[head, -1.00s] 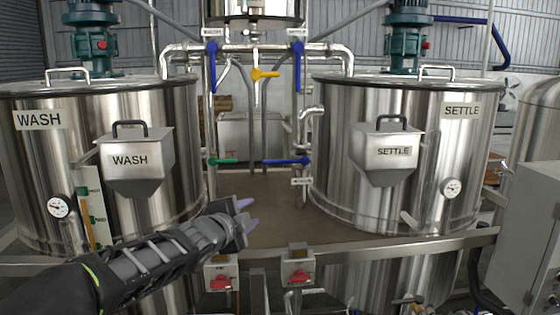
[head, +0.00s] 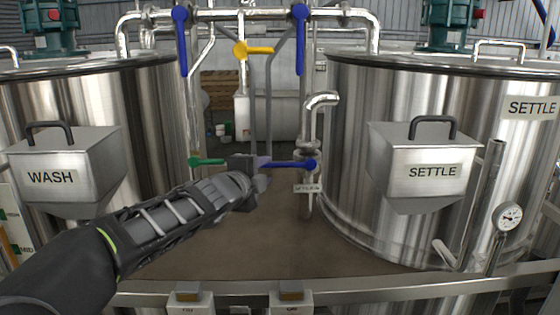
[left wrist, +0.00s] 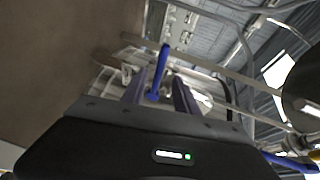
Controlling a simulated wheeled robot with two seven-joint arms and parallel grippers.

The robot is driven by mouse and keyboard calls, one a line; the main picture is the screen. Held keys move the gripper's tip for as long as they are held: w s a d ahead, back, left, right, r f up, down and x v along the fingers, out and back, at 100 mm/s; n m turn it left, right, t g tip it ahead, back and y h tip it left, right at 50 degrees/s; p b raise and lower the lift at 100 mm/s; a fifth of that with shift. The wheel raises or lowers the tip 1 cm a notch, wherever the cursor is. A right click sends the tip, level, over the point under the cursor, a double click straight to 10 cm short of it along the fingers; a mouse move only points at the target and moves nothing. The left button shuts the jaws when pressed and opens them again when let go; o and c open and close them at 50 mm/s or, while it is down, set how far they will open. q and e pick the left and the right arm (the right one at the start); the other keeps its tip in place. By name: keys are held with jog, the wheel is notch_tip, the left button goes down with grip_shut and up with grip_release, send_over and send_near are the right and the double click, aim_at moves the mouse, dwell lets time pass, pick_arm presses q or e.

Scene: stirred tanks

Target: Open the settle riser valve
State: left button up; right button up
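The settle riser valve has a blue lever (head: 288,164) lying level, pointing left from its hub on the vertical riser pipe. A small tag (head: 307,188) under it seems to begin with SETTLE. My left gripper (head: 264,170) is at the lever's free left end. In the left wrist view the blue lever (left wrist: 162,70) shows in the gap between the two spread fingers of my left gripper (left wrist: 158,88). The fingers look open; whether they touch the lever I cannot tell. My right gripper is not in view.
A green lever (head: 208,162) lies level just left of my gripper. Two blue levers (head: 181,40) (head: 300,40) and a yellow one (head: 252,49) are above. The WASH tank (head: 120,110) and SETTLE tank (head: 350,120) flank the gap. A metal rail (head: 370,288) crosses in front.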

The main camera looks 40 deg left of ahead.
aim_at(274, 166)
pick_arm(q)
jog(key=shift+b+x, duration=0.5)
jog(key=shift+x, duration=3.35)
jog(key=shift+s, duration=0.1)
jog(key=shift+c, duration=0.6)
grip_shut()
jog(key=shift+f, duration=0.1)
